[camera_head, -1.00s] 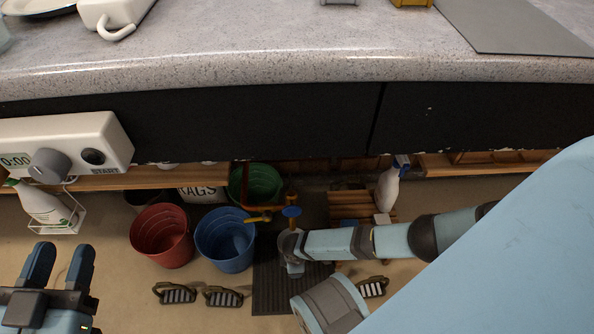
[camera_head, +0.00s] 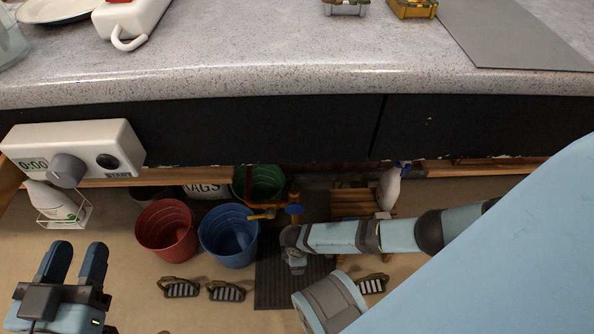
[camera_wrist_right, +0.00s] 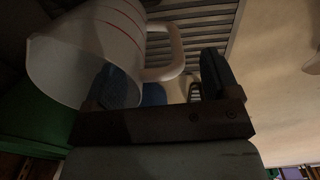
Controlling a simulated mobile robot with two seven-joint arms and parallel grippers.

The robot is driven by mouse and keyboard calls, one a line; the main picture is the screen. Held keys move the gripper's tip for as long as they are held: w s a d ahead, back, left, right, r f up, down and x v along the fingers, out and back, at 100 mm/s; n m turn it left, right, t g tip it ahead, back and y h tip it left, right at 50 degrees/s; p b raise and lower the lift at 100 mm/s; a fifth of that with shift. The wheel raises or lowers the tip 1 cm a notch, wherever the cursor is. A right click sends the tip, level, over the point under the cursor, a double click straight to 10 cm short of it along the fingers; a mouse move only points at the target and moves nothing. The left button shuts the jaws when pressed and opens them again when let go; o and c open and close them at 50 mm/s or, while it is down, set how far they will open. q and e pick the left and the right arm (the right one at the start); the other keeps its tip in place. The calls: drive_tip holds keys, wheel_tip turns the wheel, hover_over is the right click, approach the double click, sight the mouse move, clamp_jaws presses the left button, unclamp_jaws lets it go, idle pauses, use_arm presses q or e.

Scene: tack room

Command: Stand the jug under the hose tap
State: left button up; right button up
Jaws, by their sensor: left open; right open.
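A white jug (camera_wrist_right: 85,60) with red lines and a handle (camera_wrist_right: 168,55) shows close up in the right wrist view, its mouth toward the lower left. My right gripper (camera_wrist_right: 162,75) is open, with the handle side of the jug at its fingers; I cannot tell whether they touch. The jug is not visible in the head view, where my right wrist hides the area. The hose tap has a blue handle (camera_head: 294,209) and a yellow lever (camera_head: 262,215), above the dark ribbed mat (camera_head: 275,290). My left gripper (camera_head: 75,262) is open and empty at lower left.
Red (camera_head: 167,232), blue (camera_head: 229,236) and green (camera_head: 259,184) buckets stand left of the tap. Brushes (camera_head: 180,288) lie in front. A spray bottle (camera_head: 390,187) stands near a wooden slatted stand (camera_head: 350,203). The worktop edge (camera_head: 250,92) overhangs behind.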

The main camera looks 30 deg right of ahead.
wheel_tip(320, 180, up, 8)
drive_tip(key=p, duration=0.3)
drive_tip(key=shift+f, duration=0.15)
use_arm(q)
drive_tip(key=shift+s+d+r+n+g+y+p, duration=0.1)
drive_tip(key=shift+s+d+n+g+y+p, duration=0.2)
drive_tip(key=shift+s+n, duration=0.45)
drive_tip(key=shift+s+d+n+g+y+p, duration=0.1)
drive_tip(key=shift+s+d+n+g+p, duration=0.15)
drive_tip(key=shift+s+d+n, duration=0.45)
use_arm(e)
drive_tip(key=shift+s+a+r, duration=0.1)
drive_tip(key=shift+r, duration=0.6)
use_arm(q)
drive_tip(key=shift+w+a, duration=0.15)
drive_tip(key=shift+a, duration=0.05)
